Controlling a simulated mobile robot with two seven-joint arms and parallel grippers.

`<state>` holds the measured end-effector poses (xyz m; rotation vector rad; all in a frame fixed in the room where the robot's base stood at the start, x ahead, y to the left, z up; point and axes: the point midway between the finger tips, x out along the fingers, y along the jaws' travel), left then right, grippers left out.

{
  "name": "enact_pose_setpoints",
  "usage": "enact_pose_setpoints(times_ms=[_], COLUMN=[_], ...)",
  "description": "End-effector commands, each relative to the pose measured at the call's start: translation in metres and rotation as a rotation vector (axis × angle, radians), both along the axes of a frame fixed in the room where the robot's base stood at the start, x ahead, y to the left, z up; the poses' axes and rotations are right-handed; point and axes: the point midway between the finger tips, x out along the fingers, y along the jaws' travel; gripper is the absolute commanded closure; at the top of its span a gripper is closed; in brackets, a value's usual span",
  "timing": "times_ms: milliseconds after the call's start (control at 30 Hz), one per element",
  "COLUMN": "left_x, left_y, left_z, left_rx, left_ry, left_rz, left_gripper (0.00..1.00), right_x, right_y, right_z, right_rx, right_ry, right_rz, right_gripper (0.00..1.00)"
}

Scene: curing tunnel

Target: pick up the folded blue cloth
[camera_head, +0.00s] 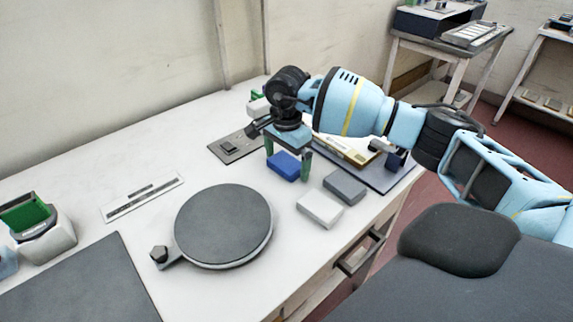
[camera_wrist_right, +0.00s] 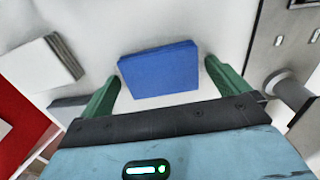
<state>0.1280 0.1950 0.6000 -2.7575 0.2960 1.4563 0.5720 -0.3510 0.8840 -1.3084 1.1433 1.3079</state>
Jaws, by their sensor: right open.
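The folded blue cloth (camera_head: 284,166) lies on the white table below my right gripper (camera_head: 289,168). In the right wrist view the blue cloth (camera_wrist_right: 160,70) lies ahead of and between the two green fingers of my right gripper (camera_wrist_right: 160,85), with white table showing on both sides of it. The right gripper is open and points down at the cloth. I cannot tell how high the fingertips are above the table. My left gripper is not in view.
A white block (camera_head: 320,208) and a grey block (camera_head: 344,186) lie close by at front right. A round dark turntable (camera_head: 223,224) stands to the left. A grey plate with a switch (camera_head: 236,147) is just behind-left. A dark tray (camera_head: 385,180) lies to the right.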

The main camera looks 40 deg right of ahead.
Motion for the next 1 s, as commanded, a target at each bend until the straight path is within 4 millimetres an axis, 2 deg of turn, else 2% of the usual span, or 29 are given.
enact_pose_setpoints(times_ms=[200,533,833,1000], left_x=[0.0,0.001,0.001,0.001], left_y=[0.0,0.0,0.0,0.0], left_z=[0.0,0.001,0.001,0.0], left_rx=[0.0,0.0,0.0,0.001], left_ry=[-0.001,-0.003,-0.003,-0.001], left_rz=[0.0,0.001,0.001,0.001], left_gripper=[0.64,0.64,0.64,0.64], right_x=[0.0,0.0,0.0,0.001], right_y=[0.0,0.0,0.0,0.001], right_z=[0.0,0.0,0.002,0.013], right_rx=[0.0,0.001,0.001,0.003], right_ry=[-0.001,-0.001,-0.001,-0.004], right_rz=[0.001,0.001,0.001,0.001], right_gripper=[0.0,0.42,0.43,0.43])
